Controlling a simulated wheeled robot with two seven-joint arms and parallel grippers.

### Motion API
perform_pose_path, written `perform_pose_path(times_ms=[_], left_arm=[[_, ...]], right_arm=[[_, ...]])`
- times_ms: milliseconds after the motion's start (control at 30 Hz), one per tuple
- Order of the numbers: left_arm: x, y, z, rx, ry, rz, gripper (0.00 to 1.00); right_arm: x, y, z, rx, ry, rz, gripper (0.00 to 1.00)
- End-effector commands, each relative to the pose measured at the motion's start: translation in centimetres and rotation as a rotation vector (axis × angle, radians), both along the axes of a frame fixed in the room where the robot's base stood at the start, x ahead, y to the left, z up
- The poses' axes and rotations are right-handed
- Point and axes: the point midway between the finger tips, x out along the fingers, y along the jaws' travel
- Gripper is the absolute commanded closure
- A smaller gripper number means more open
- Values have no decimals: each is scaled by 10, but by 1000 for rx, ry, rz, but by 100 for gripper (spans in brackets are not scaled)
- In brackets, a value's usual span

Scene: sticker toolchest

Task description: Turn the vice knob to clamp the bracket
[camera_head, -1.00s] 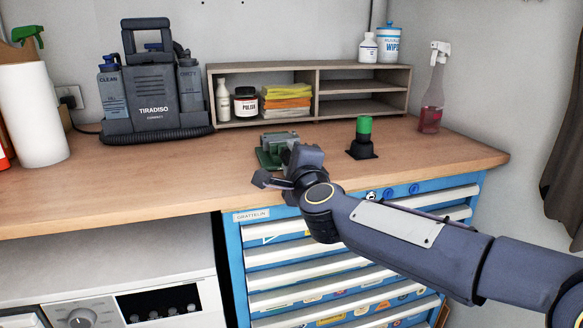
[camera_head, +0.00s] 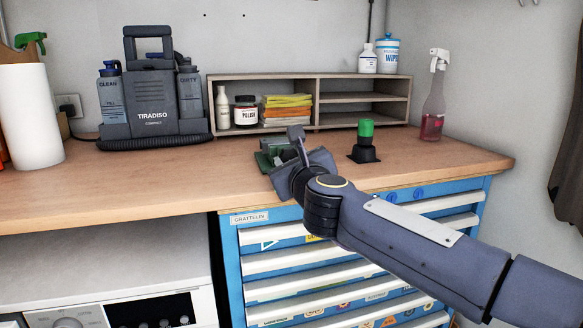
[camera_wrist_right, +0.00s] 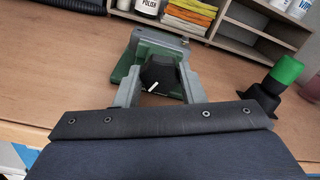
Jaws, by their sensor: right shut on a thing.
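The green vice (camera_head: 264,159) stands at the front edge of the wooden worktop, partly hidden behind my right gripper (camera_head: 290,157). In the right wrist view the vice (camera_wrist_right: 120,70) has a black knob (camera_wrist_right: 158,72) with a white mark facing me. My right gripper (camera_wrist_right: 162,78) has one finger on each side of the knob and is shut on it. Grey metal shows at the top of the vice, behind the knob. I cannot tell the bracket apart from the vice jaws. My left gripper is not in view.
A black stand with a green top (camera_head: 365,142) is right of the vice. A wooden shelf (camera_head: 317,103) with bottles and cloths stands behind. A grey cleaning machine (camera_head: 152,100) is at the back left. The worktop (camera_head: 130,180) left of the vice is clear.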

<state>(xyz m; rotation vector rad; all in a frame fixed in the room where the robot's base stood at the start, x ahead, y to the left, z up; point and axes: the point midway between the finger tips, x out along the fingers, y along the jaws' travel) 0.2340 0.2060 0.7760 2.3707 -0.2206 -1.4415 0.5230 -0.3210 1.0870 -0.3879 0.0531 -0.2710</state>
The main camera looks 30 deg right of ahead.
Motion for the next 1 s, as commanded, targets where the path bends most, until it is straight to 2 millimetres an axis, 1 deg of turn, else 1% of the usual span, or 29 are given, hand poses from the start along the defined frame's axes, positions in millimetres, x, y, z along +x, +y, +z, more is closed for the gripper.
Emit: perform_pose_path(times_ms=[33,500,700,1000], left_arm=[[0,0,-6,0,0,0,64],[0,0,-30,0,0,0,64],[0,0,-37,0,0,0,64],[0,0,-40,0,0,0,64]], right_arm=[[0,0,-4,45,-11,1,87],[0,1,-4,435,-120,-1,87],[0,0,-3,544,-150,-1,87],[1,1,-2,621,-172,-1,87]])
